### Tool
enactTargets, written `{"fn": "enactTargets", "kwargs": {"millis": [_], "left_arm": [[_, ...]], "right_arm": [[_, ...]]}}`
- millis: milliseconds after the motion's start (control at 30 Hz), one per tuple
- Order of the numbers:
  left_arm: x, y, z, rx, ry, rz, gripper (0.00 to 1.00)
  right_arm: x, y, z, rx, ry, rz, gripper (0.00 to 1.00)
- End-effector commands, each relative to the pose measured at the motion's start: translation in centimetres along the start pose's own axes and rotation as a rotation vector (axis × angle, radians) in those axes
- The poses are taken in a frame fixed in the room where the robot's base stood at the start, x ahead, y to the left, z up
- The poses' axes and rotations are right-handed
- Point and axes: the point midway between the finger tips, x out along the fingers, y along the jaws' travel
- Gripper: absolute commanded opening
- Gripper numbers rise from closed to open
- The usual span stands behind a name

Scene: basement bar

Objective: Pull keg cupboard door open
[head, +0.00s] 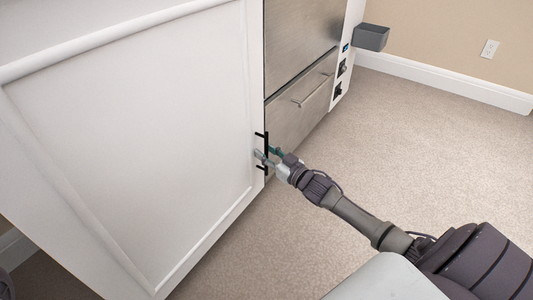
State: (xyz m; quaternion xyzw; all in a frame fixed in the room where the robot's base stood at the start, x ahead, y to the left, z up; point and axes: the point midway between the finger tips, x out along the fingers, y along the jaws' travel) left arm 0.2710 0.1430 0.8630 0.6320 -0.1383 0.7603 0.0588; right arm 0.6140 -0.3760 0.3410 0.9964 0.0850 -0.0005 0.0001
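The keg cupboard door (135,130) is a large white panel with a raised frame, filling the left of the head view. Its black bar handle (266,140) stands upright near the door's right edge. My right gripper (264,154) is at the handle, its fingers around or beside the bar; the fingertips are small here and I cannot tell whether they are closed on it. I cannot tell from this frame whether the door stands ajar. My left gripper is not in view.
A stainless steel appliance (300,40) with a drawer and bar handle (312,90) stands right of the door. A grey box (370,37) juts from the white side panel beyond it. The carpet (420,150) is clear out to the beige wall.

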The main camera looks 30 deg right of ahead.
Motion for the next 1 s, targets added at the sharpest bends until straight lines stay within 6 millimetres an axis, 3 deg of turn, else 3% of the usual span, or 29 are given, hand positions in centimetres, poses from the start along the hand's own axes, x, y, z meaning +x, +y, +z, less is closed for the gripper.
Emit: {"fn": "enactTargets", "kwargs": {"millis": [33, 200, 733, 867, 1000], "left_arm": [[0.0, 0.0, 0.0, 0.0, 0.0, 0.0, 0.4], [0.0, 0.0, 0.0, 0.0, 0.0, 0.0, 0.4], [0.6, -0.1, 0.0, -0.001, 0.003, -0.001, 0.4], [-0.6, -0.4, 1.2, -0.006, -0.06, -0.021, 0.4], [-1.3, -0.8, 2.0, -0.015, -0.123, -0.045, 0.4]], "right_arm": [[0.0, 0.0, 0.0, 0.0, 0.0, 0.0, 0.28], [0.0, 0.0, 0.0, 0.0, 0.0, 0.0, 0.0], [-0.8, 0.0, -0.1, 0.004, -0.001, 0.013, 0.0], [-2.6, 0.2, -0.3, 0.007, -0.004, 0.044, 0.0], [-6.0, 0.6, -0.5, 0.009, -0.005, 0.102, 0.0]]}}
